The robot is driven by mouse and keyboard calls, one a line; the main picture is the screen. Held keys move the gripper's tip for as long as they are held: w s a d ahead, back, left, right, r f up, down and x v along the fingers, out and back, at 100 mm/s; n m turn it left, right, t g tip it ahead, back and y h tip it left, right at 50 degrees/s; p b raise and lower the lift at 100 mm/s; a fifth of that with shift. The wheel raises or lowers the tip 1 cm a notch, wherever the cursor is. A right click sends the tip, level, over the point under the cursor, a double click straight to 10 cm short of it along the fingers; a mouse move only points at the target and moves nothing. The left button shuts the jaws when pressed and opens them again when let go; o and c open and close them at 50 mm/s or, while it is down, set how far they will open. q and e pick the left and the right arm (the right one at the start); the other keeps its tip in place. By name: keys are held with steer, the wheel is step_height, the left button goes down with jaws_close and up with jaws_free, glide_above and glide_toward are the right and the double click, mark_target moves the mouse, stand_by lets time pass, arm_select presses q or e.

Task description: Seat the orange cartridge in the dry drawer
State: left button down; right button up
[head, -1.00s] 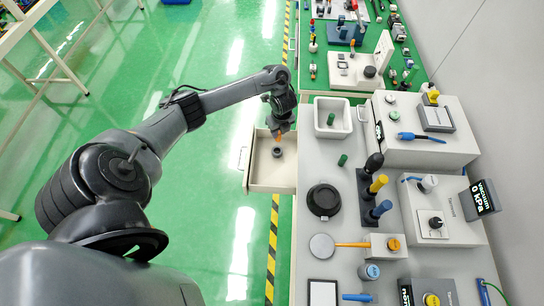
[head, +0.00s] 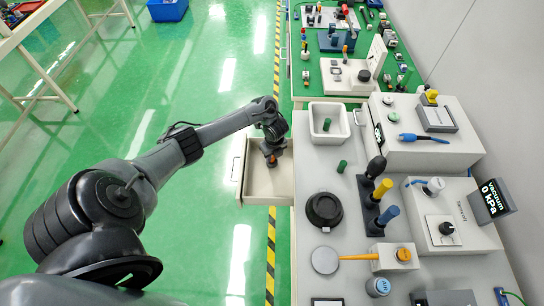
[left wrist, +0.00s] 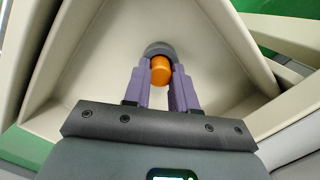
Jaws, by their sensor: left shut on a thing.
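The dry drawer (head: 268,183) is a pale, open, empty-looking tray pulled out from the left side of the bench; its inside fills much of the left wrist view (left wrist: 95,65). My left gripper (head: 271,155) reaches down into it. In the left wrist view its purple fingers (left wrist: 160,76) are shut on the orange cartridge (left wrist: 161,69). A round dark grey socket (left wrist: 158,48) on the drawer floor lies right at the cartridge's far end. I cannot tell how deep the cartridge sits in it. My right gripper is out of view.
On the bench, a white bin (head: 329,121) with green vials, a black round dish (head: 324,209) and a rack of coloured-handled tools (head: 374,195) stand right of the drawer.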

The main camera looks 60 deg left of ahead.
mark_target(274, 163)
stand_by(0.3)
arm_select(q)
steer(key=c, duration=1.4)
jaws_free()
steer(key=shift+f, duration=0.15)
steer(key=o, duration=0.5)
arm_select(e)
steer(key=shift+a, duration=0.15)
arm_select(q)
steer(key=shift+r, duration=0.2)
step_height(274, 163, up, 12)
steer(key=d+p, duration=0.1)
steer(key=p, duration=0.7)
steer(key=shift+d, duration=0.2)
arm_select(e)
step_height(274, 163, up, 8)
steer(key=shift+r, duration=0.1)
